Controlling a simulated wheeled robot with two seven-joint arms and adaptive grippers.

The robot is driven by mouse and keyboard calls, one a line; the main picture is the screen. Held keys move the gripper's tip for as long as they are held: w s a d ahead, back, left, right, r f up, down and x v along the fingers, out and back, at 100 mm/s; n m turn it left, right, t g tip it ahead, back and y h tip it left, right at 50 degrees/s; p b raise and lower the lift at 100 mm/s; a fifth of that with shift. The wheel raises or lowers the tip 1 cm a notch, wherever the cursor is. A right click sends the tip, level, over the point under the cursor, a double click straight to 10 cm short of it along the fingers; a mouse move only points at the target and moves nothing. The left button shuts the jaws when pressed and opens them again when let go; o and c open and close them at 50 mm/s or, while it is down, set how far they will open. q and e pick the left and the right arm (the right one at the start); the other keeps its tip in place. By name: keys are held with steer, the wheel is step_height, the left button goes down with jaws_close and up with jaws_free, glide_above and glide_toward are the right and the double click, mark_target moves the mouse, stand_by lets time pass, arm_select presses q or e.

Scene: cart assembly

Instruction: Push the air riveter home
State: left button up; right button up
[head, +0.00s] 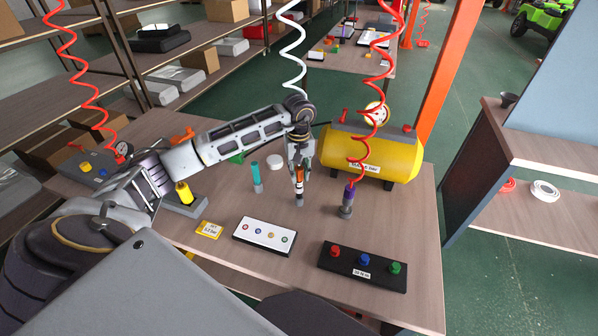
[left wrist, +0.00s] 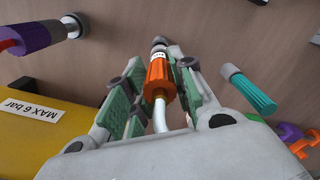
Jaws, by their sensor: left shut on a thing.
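The air riveter, taken to be the orange tool with a white band (head: 299,184), is upright above the table, its grey lower end at or near the tabletop. In the left wrist view the orange body (left wrist: 160,73) lies between my fingers, with a pale hose at its near end. My left gripper (head: 300,168) is shut on it from above; the fingers (left wrist: 160,95) flank its body. Whether its lower end is fully seated cannot be told. My right gripper is not in view.
A teal tool (head: 256,173) stands left of it, a purple tool (head: 348,195) right. A yellow tank (head: 370,155) is behind right. In front are a white panel (head: 240,236) and black button box (head: 335,262). Red and white coiled hoses (head: 291,45) hang overhead.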

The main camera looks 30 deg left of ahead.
arm_select(q)
steer(key=shift+f+b, duration=0.4)
steer(key=shift+f, duration=0.15)
steer(key=shift+f+b, duration=0.7)
steer(key=shift+f, duration=0.15)
stand_by(0.5)
steer(key=o, duration=1.1)
steer(key=shift+r, duration=6)
steer(key=shift+s+f, duration=0.1)
